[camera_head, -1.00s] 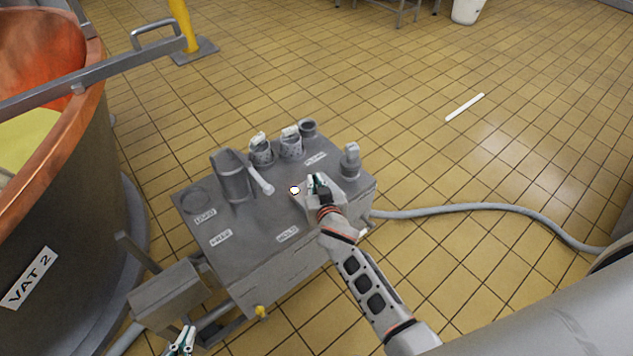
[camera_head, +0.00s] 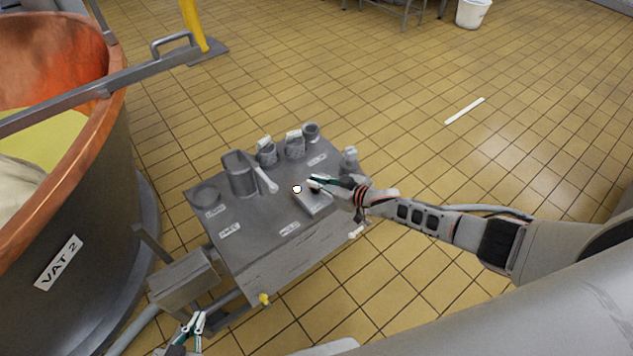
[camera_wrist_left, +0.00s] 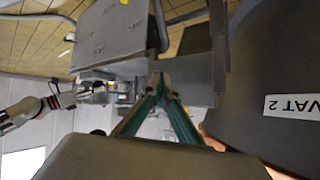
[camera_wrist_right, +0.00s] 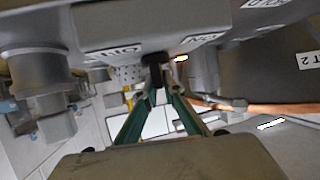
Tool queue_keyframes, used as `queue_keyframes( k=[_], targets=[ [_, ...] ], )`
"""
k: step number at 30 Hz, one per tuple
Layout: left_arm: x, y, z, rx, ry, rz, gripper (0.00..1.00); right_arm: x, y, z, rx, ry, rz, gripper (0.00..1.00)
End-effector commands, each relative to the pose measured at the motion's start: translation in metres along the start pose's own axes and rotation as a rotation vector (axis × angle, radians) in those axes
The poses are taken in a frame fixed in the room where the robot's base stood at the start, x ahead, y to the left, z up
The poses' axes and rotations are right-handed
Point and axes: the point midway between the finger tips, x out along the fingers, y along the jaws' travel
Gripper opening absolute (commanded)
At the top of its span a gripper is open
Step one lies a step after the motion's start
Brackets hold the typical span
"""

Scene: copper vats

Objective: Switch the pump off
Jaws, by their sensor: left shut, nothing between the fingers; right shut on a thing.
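The grey steel console (camera_head: 262,230) stands on the floor beside the vat, with labelled fittings on its top. My right gripper (camera_head: 314,183) is at a small raised box (camera_head: 315,207) on the console's right half. In the right wrist view its fingertips (camera_wrist_right: 160,82) are shut on a small dark switch knob (camera_wrist_right: 155,59), which stands between labels; one seems to read ON. A small lamp (camera_head: 297,189) beside the fingertips glows white. My left gripper (camera_head: 199,320) is low at the console's front, shut and empty, apart from everything.
The copper vat (camera_head: 112,110) marked VAT 2 stands at left. A pale lever (camera_head: 265,180) and several cylindrical fittings rise from the console top. A grey junction box (camera_head: 183,280) sits at its front left.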

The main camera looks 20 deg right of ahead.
Motion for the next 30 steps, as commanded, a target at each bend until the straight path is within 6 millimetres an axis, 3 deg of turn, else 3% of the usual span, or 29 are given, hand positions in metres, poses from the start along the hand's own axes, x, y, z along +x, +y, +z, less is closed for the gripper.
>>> queue_keyframes(
  k=[3, 15, 30],
  targets=[
    [0.003, 0.001, 0.009, 0.005, -0.007, 0.0, 0.0, 0.0, 0.004, 0.005, -0.033, -0.006, -0.064, 0.0],
    [0.013, -0.01, 0.009, 0.025, 0.006, -0.021, 0.0, 0.001, 0.002, 0.005, -0.099, -0.006, -0.23, 0.0],
    [0.014, -0.008, 0.013, 0.032, -0.001, -0.019, 0.0, 0.0, 0.001, 0.001, -0.115, -0.002, -0.27, 0.0]
  ],
)
